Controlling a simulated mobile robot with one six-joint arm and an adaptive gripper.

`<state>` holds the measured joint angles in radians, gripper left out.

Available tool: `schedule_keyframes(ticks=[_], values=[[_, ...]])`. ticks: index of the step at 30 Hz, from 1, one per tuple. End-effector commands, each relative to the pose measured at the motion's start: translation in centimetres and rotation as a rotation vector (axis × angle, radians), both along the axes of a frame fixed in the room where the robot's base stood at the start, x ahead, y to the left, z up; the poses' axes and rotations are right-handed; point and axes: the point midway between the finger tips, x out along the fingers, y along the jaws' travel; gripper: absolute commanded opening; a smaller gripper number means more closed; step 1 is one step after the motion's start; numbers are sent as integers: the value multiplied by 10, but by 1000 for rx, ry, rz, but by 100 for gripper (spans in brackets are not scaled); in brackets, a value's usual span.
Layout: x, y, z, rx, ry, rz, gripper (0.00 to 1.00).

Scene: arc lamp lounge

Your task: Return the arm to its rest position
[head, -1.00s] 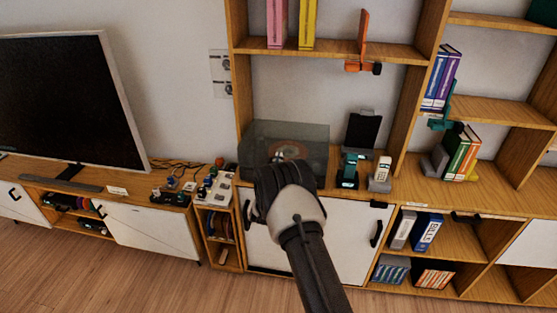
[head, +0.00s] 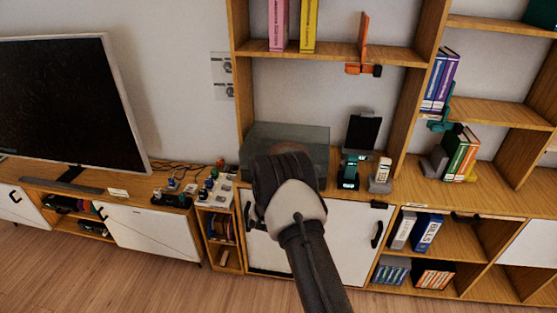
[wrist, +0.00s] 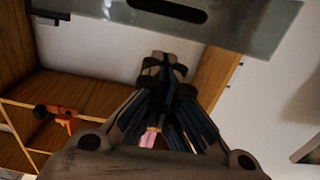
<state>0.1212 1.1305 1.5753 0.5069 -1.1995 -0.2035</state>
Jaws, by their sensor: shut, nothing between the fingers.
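My gripper (wrist: 165,68) is shut and empty in the wrist view, with its dark fingertips together. In the head view my wrist and the gripper's back are at the centre, in front of the cabinet and the lower front of a smoky translucent box (head: 312,138) on its top. The fingertips are hidden there. A pale translucent panel with a dark slot (wrist: 250,25) crosses the top of the wrist view; I cannot tell how far it is from the fingertips.
A phone (head: 382,170) and a dark stand (head: 360,138) are right of the box. Small items (head: 212,188) crowd the left side. A television (head: 65,100) stands at left. Floor (head: 130,285) is clear at lower left.

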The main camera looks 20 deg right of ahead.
Motion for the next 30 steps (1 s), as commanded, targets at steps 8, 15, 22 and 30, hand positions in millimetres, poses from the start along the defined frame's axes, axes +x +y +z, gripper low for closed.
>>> schedule_keyframes(ticks=[8, 15, 22, 30], values=[[-39, 27, -1, -2, -7, 0, 0], [-49, 32, -3, -3, -10, -2, 0], [-37, 45, 30, 61, 25, 53, 0], [-49, 106, 122, 241, 221, 255, 0]])
